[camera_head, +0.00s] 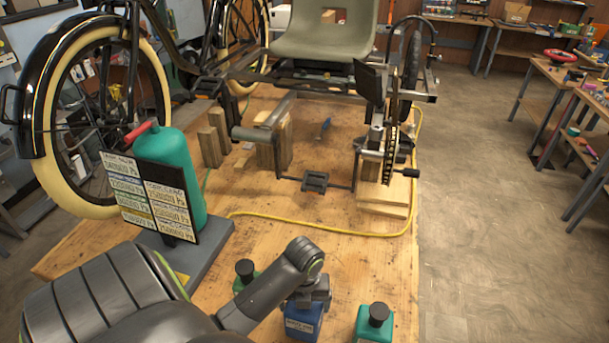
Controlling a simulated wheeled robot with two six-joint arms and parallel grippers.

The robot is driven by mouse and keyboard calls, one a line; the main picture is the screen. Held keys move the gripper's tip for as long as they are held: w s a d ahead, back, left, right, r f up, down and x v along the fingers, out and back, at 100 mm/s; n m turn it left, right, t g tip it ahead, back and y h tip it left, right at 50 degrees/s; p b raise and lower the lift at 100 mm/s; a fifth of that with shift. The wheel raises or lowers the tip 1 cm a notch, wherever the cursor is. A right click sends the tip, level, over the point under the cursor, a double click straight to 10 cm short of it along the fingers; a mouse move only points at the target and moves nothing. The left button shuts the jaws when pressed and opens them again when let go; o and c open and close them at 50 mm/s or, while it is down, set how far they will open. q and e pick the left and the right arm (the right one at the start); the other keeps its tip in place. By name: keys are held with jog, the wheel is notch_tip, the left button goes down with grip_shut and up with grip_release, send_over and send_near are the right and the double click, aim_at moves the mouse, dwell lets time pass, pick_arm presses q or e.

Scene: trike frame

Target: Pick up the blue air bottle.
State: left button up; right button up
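The blue air bottle (302,323) stands on the wooden workbench at the bottom centre, with a pale label on its front. Its lower part is cut off by the picture edge. My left arm comes in from the lower left, and my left gripper (308,295) is right over the bottle's top, pointing down. The gripper hides the cap of the bottle. The fingers are too small and dark to tell whether they are closed on it. My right gripper is not in view.
A green bottle (245,273) with a black cap stands to the left, partly behind my arm; a teal one (375,323) stands to the right. A large teal tank (176,163) with a signboard (157,198) stands at left. A yellow hose (320,228) crosses the bench below the trike.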

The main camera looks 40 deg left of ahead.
pick_arm(q)
jog(key=c, duration=0.9)
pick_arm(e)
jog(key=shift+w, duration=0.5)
pick_arm(q)
jog(key=shift+o, duration=0.2)
jog(key=shift+w+r, duration=0.1)
